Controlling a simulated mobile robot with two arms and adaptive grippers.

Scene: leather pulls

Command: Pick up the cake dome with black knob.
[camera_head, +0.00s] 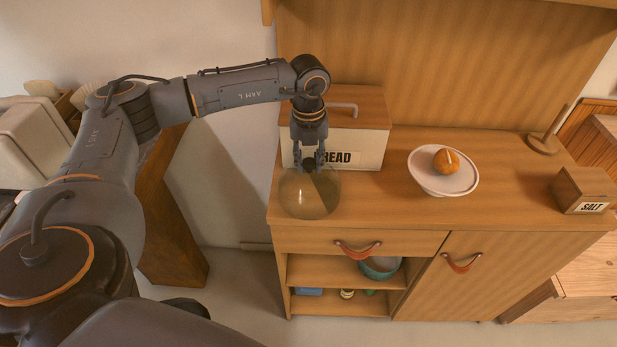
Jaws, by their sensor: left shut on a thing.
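The cake dome (309,197) is a clear, rounded cover with a black knob at its top. It is at the front left of the wooden sideboard top, before the bread box. I cannot tell whether its rim touches the wood. My left gripper (309,164) points straight down over it and is shut on the black knob, with a finger on each side. The fingers partly hide the knob. My right gripper is not in view.
A white bread box (369,150) with a wooden lid stands close behind the dome. A white cake stand (424,177) holding an orange-brown pastry (445,161) is to the right. A salt box (580,190) and a wooden holder (545,143) stand farther right. Bare wood lies between dome and stand.

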